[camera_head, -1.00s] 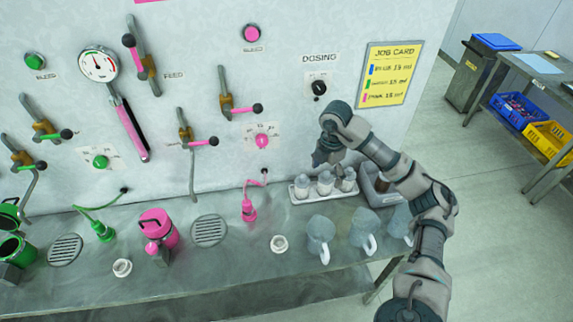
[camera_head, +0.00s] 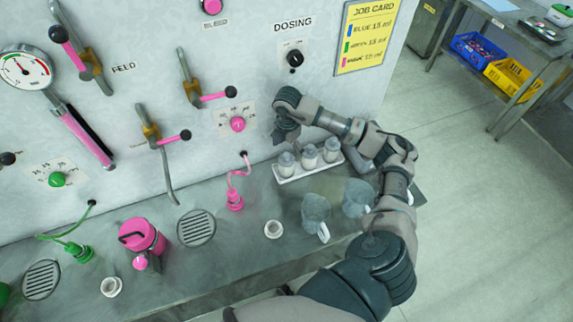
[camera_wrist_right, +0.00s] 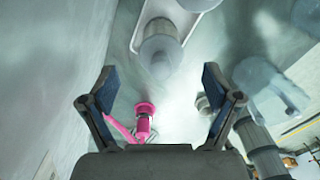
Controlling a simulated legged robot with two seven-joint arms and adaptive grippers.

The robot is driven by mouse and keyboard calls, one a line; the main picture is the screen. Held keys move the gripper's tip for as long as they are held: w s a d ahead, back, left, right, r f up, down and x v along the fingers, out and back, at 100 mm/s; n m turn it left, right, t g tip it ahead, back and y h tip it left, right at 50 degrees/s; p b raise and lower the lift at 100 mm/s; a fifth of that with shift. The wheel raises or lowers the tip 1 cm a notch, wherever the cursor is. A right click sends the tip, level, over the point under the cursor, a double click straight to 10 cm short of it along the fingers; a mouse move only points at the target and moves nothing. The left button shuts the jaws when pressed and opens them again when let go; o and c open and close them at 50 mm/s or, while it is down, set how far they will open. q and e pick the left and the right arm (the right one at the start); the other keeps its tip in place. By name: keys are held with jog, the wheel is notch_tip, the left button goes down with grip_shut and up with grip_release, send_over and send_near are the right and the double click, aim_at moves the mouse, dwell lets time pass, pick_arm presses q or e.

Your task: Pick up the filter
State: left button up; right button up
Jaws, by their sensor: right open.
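Three pale filters with grey tops stand upright in a white tray (camera_head: 297,176) on the bench: a left one (camera_head: 287,165), a middle one (camera_head: 308,157) and a right one (camera_head: 331,150). My right gripper (camera_head: 284,134) is above and behind the left filter, close to the wall, and holds nothing. In the right wrist view its two fingers (camera_wrist_right: 165,100) are spread apart. A filter (camera_wrist_right: 160,55) shows there beyond the fingertips, with the tray (camera_wrist_right: 197,4) at the top edge. My left gripper is not in view.
Clear jugs (camera_head: 316,210) stand in front of the tray, by my right forearm. A pink nozzle and hose (camera_head: 235,200) are left of the tray. Dosing knob (camera_head: 295,59) is on the wall above.

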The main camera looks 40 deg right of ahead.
aim_at(286, 160)
jog(key=shift+a+f+p, duration=0.2)
jog(key=shift+f+p, duration=0.2)
jog(key=shift+f, duration=2.7)
jog(key=c, duration=1.3)
